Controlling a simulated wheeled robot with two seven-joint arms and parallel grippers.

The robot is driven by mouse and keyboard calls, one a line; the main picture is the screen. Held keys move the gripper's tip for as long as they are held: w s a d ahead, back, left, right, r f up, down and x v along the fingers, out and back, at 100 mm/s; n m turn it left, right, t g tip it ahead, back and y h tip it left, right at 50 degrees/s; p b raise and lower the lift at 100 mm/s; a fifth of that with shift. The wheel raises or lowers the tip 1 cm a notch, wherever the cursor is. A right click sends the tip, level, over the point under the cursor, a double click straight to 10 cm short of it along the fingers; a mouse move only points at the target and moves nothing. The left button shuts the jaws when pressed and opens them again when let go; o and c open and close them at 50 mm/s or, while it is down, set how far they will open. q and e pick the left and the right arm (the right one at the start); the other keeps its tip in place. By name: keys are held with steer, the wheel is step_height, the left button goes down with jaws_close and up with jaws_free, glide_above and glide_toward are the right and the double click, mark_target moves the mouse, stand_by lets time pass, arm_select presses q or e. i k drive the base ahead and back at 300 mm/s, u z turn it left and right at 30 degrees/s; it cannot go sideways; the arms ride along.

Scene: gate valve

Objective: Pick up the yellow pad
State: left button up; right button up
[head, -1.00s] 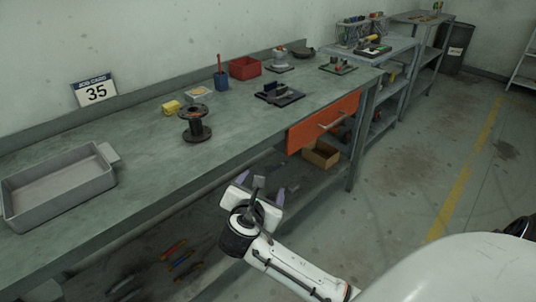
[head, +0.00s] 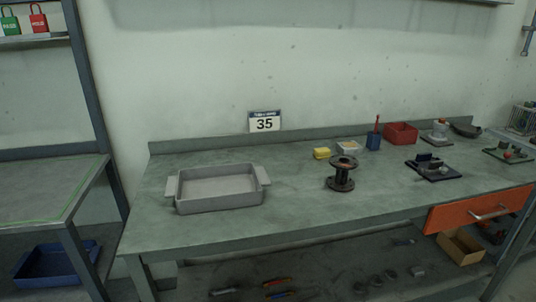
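The small yellow pad (head: 321,153) lies on the grey-green workbench (head: 285,226), toward its back edge. It is left of a small pale box (head: 348,147) and behind a dark spool-shaped flanged part (head: 341,174). Nothing covers the pad. Neither of my grippers shows in the head view now.
A grey two-handled tray (head: 218,205) stands on the bench's left part. A blue cup (head: 373,141), a red bin (head: 401,133) and a black plate with parts (head: 433,168) are to the right. An orange drawer (head: 478,210) is below. The front middle bench top is clear.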

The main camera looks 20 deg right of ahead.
mark_target(324, 152)
steer(key=u, duration=2.65)
steer(key=k, duration=1.7)
steer(key=z, duration=0.65)
